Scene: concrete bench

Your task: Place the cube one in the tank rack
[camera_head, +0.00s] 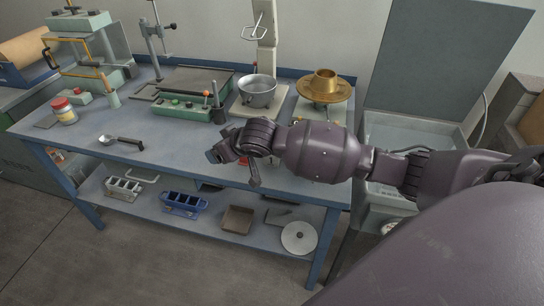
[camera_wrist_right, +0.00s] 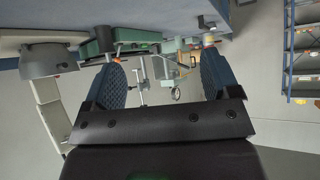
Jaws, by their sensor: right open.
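I cannot make out cube one in either view. A pale grey tank (camera_head: 410,132) stands right of the bench with its large lid (camera_head: 440,60) raised. My right arm crosses in front of the tank, and I cannot make out a rack inside. My right gripper (camera_head: 232,163) is above the front part of the bench, left of the tank. In the right wrist view the right gripper (camera_wrist_right: 162,82) has its two blue pads wide apart with nothing between them. My left gripper is not in view.
On the blue bench (camera_head: 170,160) stand a steel bowl (camera_head: 257,91), a brass pan (camera_head: 324,88), a green device (camera_head: 183,106), a scoop (camera_head: 120,140) and a red-lidded jar (camera_head: 64,111). Moulds (camera_head: 123,188) and a round plate (camera_head: 299,237) lie on the lower shelf. The bench's front left is mostly clear.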

